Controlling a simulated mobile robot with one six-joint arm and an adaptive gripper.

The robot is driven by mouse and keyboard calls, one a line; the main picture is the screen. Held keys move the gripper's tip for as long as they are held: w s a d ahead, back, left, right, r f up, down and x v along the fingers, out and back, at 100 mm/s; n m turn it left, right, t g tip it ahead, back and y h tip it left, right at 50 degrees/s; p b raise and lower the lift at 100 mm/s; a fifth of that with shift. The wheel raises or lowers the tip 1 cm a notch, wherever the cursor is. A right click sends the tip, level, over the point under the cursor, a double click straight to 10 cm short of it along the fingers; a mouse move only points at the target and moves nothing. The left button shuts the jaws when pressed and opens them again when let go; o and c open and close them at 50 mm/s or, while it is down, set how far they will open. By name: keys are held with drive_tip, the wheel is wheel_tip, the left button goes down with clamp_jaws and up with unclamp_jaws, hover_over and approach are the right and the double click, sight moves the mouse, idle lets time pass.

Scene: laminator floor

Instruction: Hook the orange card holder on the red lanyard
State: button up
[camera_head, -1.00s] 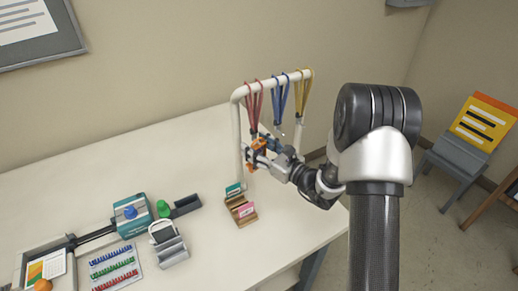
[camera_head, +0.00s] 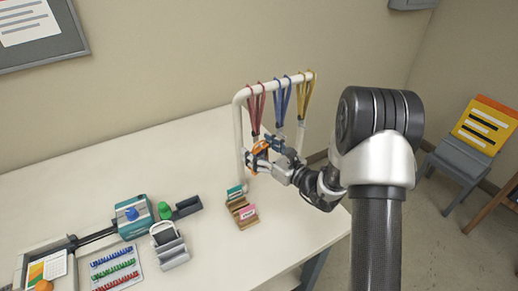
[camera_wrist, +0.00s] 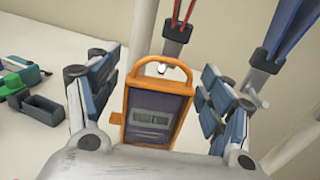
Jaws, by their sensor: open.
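The orange card holder (camera_wrist: 158,115) stands upright between my fingers in the wrist view, with a dark face and a loop on top. My gripper (camera_wrist: 160,112) is open, with a gap between each finger and the holder's sides. The red lanyard (camera_head: 255,110) hangs from the white rack. Its dark clip (camera_wrist: 176,34) is above the holder, and a small pale hook tip shows within the holder's loop, so the holder appears to hang on it. In the head view the holder (camera_head: 260,148) is small and partly covered by my gripper (camera_head: 268,150).
A blue lanyard (camera_head: 281,105) and a yellow lanyard (camera_head: 303,98) hang to the right on the white rack (camera_head: 238,125). The blue lanyard's clip (camera_wrist: 267,62) is near my right finger. A brown card box (camera_head: 241,212) stands below. A teal device (camera_head: 131,216) is at left.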

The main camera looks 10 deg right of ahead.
idle(0.3)
drive_tip(key=v, duration=1.2)
drive_tip(key=s+a+r+n+g+y, duration=0.2)
drive_tip(key=s+a+r+n+g, duration=0.15)
drive_tip(key=a, duration=0.25)
drive_tip(key=s+a+r+n+g+y, duration=0.2)
drive_tip(key=s+a+r+n+g, duration=0.1)
drive_tip(key=a+n, duration=0.2)
drive_tip(key=s+a+r+n+g+h, duration=0.1)
drive_tip(key=s+a+n+g, duration=0.25)
drive_tip(key=s, duration=0.25)
drive_tip(key=s+a+n+g+h, duration=0.1)
drive_tip(key=s+a+n+g, duration=0.2)
drive_tip(key=s+n, duration=0.25)
drive_tip(key=s+d+n+g+h, duration=0.1)
drive_tip(key=s+d+n+h, duration=0.2)
drive_tip(key=s+n+h, duration=0.4)
drive_tip(key=s+d+r+n+t+h, duration=0.3)
drive_tip(key=d+n+h, duration=0.1)
drive_tip(key=d, duration=0.4)
drive_tip(key=shift+d+n+t+h, duration=0.25)
drive_tip(key=shift+n+t+h, duration=0.15)
drive_tip(key=shift+n, duration=0.05)
